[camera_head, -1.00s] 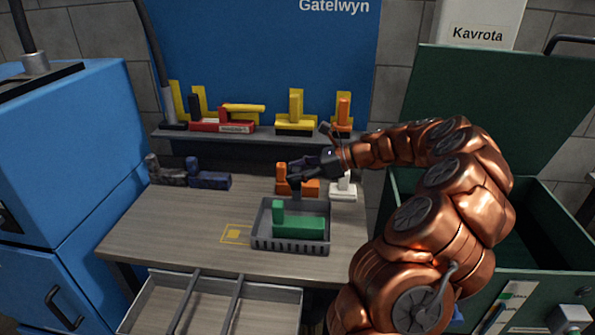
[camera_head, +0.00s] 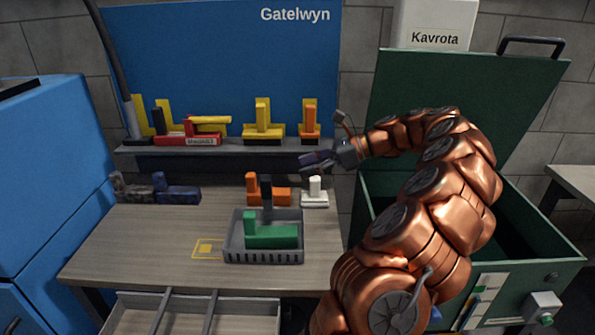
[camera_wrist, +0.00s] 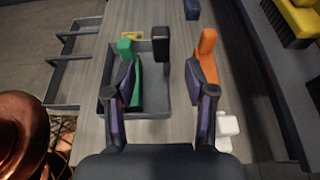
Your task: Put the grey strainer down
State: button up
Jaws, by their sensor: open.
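The grey strainer (camera_head: 236,250) is a slotted, open-topped basket standing level on the wooden table. It also shows in the wrist view (camera_wrist: 155,113). A black upright handle (camera_head: 266,190) rises at its back. A green block piece (camera_head: 271,237) lies inside it, one end standing up. My gripper (camera_head: 306,162) is open and empty, above and to the right of the handle, apart from it. In the wrist view my fingers (camera_wrist: 160,70) are spread wide, with the handle (camera_wrist: 160,42) beyond and between them.
Orange (camera_head: 270,194), white (camera_head: 314,196) and dark blue (camera_head: 177,192) pieces stand along the table's back. A shelf (camera_head: 200,148) behind holds yellow, red and orange pieces. A yellow marked square (camera_head: 207,249) lies left of the strainer. A green open chest (camera_head: 520,270) stands right.

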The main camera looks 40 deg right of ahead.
jog(key=shift+s+d+r, duration=0.1)
jog(key=shift+s+d, duration=0.05)
jog(key=s+a+n+g+h, duration=0.1)
jog(key=s+a+n+g, duration=0.2)
jog(key=a, duration=0.7)
jog(key=s+a+n+g, duration=0.1)
jog(key=a+n+g, duration=0.1)
jog(key=a+n, duration=0.55)
jog(key=s+a+n+g+h, duration=0.1)
jog(key=s+a+n+g, duration=0.15)
jog(key=a, duration=0.85)
jog(key=s+a+f+n+g+h, duration=0.25)
jog(key=s+f+n, duration=0.2)
jog(key=s, duration=0.35)
jog(key=s+a+f+n+g+h, duration=0.1)
jog(key=s+a+f+n+h, duration=0.2)
jog(key=s+n, duration=0.3)
jog(key=s+d+f+n+h, duration=0.2)
jog(key=s+d+f, duration=0.1)
jog(key=s, duration=0.5)
jog(key=shift+d+f+n+h, duration=0.2)
jog(key=shift+f+n+h, duration=0.15)
jog(key=shift+r, duration=0.1)
